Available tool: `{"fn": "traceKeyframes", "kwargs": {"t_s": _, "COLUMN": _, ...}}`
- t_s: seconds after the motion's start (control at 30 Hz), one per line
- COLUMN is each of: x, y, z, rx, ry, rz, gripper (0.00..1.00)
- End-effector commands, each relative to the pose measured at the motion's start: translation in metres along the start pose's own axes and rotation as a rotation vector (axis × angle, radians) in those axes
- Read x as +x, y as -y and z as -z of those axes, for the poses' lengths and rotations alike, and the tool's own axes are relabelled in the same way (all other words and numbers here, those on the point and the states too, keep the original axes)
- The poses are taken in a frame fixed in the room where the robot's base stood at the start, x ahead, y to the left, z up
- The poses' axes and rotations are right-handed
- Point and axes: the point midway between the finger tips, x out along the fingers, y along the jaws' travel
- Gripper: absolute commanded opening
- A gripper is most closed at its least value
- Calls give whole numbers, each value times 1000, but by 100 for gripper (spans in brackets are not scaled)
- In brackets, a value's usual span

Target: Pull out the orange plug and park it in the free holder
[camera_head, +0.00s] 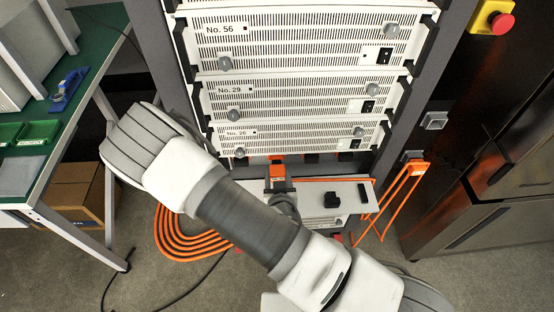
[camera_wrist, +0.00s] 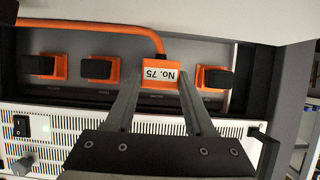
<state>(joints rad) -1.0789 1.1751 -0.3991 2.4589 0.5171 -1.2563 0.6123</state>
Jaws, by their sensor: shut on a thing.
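The orange plug (camera_wrist: 160,76), labelled "No. 75", sits between the fingers of my gripper (camera_wrist: 160,90) in the wrist view. My gripper is shut on it, one finger on each side. An orange cable (camera_wrist: 120,30) runs from the plug to the left. The plug is in line with a row of orange sockets; I cannot tell whether it is seated. In the head view the plug (camera_head: 277,170) shows below the "No. 26" unit. An empty-looking grey holder (camera_head: 434,120) is at the right; a lower holder (camera_head: 413,156) has an orange cable hanging from it.
Orange sockets with black covers (camera_wrist: 100,68) flank the plug. A grey shelf (camera_head: 305,203) bearing a black block (camera_head: 331,199) lies below the rack units (camera_head: 290,92). Coiled orange cable (camera_head: 180,240) lies at left. A green-topped bench (camera_head: 85,55) stands left, a dark cabinet (camera_head: 490,150) right.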

Motion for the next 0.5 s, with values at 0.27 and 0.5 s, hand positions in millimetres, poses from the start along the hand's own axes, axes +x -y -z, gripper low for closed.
{"fn": "traceKeyframes", "kwargs": {"t_s": 0.27, "x": -7, "y": 0, "z": -5, "rx": 0, "ry": 2, "rz": 0, "gripper": 0}}
{"fn": "traceKeyframes", "kwargs": {"t_s": 0.5, "x": -20, "y": 0, "z": -11, "rx": 0, "ry": 1, "rz": 0, "gripper": 0}}
